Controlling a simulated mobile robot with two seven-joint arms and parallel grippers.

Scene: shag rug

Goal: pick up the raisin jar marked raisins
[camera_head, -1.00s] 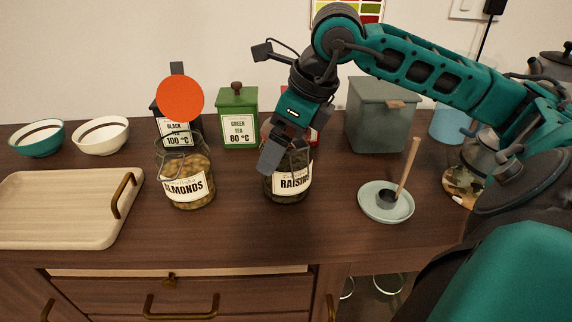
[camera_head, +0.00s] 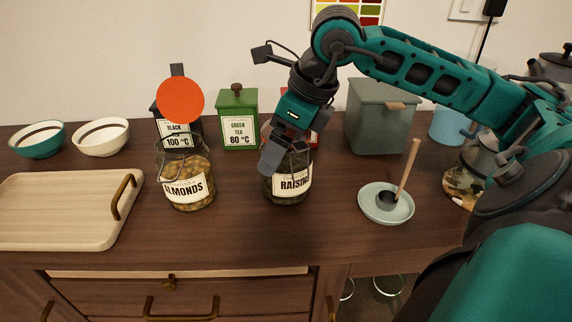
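The raisin jar (camera_head: 288,187) is a dark-filled glass jar with a white label reading RAISINS, upright on the wooden counter. My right arm comes in from the right, and its gripper (camera_head: 278,152) points down at the jar's top. One dark finger overlaps the upper left of the jar. The other finger is hard to make out, so I cannot tell whether the gripper is shut on the jar. The jar's top is largely hidden by the gripper. My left gripper is not in view.
The ALMONDS jar (camera_head: 187,188) stands left, with an orange disc (camera_head: 181,100) above it. Behind are a green tea tin (camera_head: 239,121), a black tea tin (camera_head: 173,128) and a grey-green canister (camera_head: 380,122). A pale dish (camera_head: 370,207) with a wooden-handled tool stands right. A wooden tray (camera_head: 50,215) lies left.

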